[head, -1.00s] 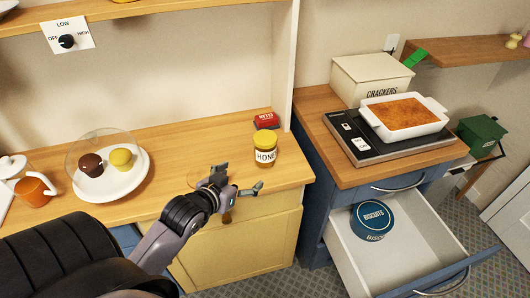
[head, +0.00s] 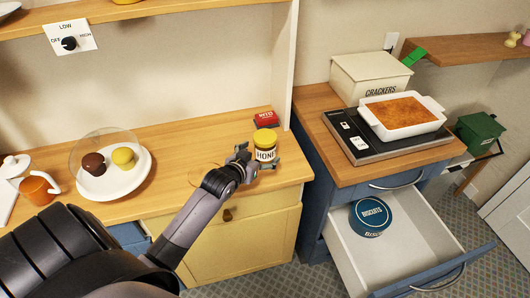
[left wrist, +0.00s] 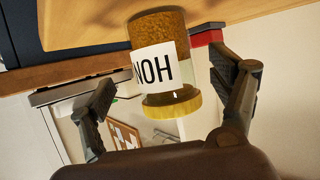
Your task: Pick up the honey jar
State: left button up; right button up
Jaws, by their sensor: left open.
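The honey jar (head: 265,147) stands upright on the wooden counter (head: 190,190), near its right end. It has a yellow lid and a white label. My left gripper (head: 258,160) is at the near side of the jar, open. In the left wrist view the honey jar (left wrist: 160,65) appears upside down between the two spread fingers of the left gripper (left wrist: 170,100). A gap shows on the left of the jar; the right finger is closer to it. I cannot tell whether either finger touches it. My right gripper is not in view.
A red tin (head: 266,119) sits just behind the jar. An open drawer (head: 420,235) with a biscuit tin (head: 371,215) juts out at right.

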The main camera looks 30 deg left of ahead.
pick_arm(q)
jog(key=shift+a+p+x, duration=0.2)
jog(key=shift+p+x, duration=0.3)
jog(key=shift+x, duration=1.95)
jog(key=shift+s, duration=0.1)
jog(key=shift+c, duration=0.2)
jog(key=c, duration=1.5)
jog(key=shift+r, duration=0.1)
